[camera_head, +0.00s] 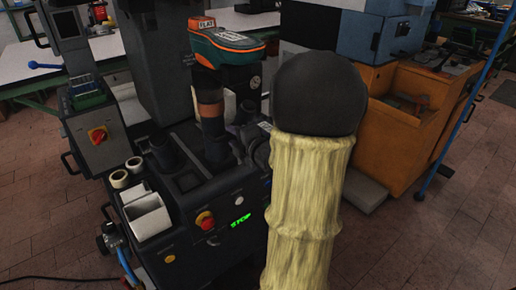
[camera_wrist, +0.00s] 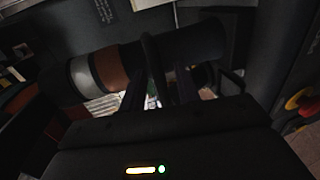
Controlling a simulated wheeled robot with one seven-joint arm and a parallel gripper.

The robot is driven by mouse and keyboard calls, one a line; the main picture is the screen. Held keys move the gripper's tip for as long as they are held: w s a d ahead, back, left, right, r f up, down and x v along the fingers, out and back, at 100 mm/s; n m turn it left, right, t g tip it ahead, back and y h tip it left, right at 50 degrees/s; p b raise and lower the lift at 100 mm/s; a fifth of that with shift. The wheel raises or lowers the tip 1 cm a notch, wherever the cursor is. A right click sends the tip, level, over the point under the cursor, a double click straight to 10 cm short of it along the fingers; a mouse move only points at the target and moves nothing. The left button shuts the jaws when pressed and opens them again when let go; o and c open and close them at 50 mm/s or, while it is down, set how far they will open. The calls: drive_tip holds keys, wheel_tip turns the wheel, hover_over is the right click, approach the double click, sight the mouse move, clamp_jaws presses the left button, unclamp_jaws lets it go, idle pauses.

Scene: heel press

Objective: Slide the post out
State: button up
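The post (camera_head: 213,126) is a dark upright cylinder with an orange-brown band, standing in the black press. A green and orange piece marked FLAT (camera_head: 232,45) sits at its top. In the wrist view the post (camera_wrist: 110,68) lies across the picture, with silver and brown bands. My gripper (camera_head: 252,143) is low at the right side of the post, partly hidden by my arm. In the wrist view my dark fingers (camera_wrist: 160,85) reach to the post's dark stretch, and one overlaps it. Whether they touch or grip it is too dark to tell.
An orange cabinet (camera_head: 400,125) stands at right. The floor at front right is clear.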

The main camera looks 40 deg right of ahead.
drive_tip(key=b+v, duration=0.2)
drive_tip(key=v, duration=1.4)
